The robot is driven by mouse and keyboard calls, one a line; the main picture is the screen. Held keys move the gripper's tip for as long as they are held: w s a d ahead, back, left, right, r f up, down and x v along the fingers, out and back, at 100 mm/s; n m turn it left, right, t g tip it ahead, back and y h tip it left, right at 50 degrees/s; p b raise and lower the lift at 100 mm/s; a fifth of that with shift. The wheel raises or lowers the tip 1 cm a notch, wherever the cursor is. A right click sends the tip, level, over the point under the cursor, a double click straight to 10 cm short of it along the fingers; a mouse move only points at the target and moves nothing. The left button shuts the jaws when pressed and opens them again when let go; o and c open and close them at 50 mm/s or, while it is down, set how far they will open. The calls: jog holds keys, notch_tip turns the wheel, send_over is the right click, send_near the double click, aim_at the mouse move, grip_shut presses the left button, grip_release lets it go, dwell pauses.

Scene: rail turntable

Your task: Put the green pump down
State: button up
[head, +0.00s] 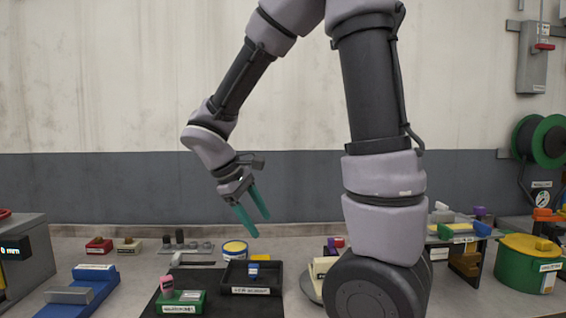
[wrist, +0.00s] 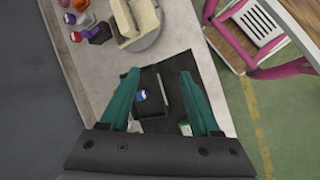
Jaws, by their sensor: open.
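My gripper (head: 260,226) has teal fingers, is open and empty, and hangs above the bench, tilted down to the right. In the wrist view my gripper (wrist: 158,75) has the black tray between and below its fingers. A green block with a pink top (head: 185,303) stands on a black mat at the front; it may be the green pump, but its label is too small to read. A green patch (wrist: 185,129) by the right finger in the wrist view may be the same block, mostly hidden.
The black tray (head: 230,290) holds a small blue and white piece (head: 253,270). A yellow-topped can (head: 235,249) stands behind it. A blue fixture (head: 85,288) is at left, a green pot (head: 514,275) at right. My arm hides part of the bench.

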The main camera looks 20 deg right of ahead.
jog(key=s+d+r+m+t+y, duration=0.1)
jog(key=s+r+m+t+y, duration=0.2)
jog(key=r+m, duration=0.3)
jog(key=s+d+r+m+t+y, duration=0.2)
jog(key=s+r+m+t+y, duration=0.2)
jog(key=r+m, duration=0.2)
jog(key=shift+d+r+y, duration=0.3)
jog(key=shift+r, duration=0.8)
